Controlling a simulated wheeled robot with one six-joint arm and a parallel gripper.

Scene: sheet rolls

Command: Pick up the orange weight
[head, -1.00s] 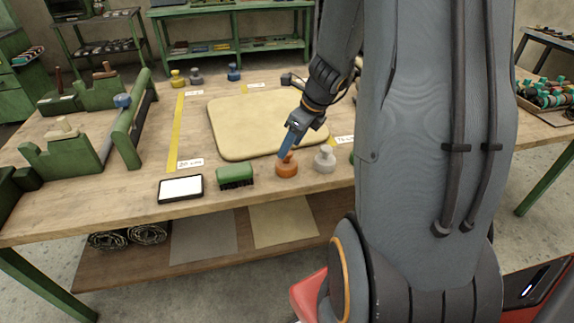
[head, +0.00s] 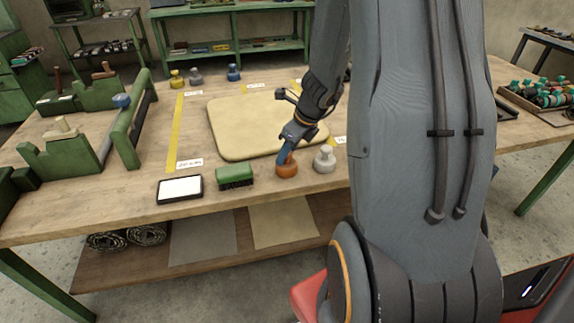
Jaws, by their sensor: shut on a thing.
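The orange weight (head: 287,170) stands on the wooden bench near its front edge, between the green brush and a light grey weight. My gripper (head: 284,156) comes down from above, with its blue fingers shut on the top of the orange weight. The weight's base still appears to rest on the bench. The fingers hide part of its knob.
The grey weight (head: 324,159) stands close on the right. The green brush (head: 235,176) and a white-topped pad (head: 180,188) lie to the left. A cream mat (head: 235,142) lies behind. Yellow, grey and blue weights (head: 233,72) stand at the back.

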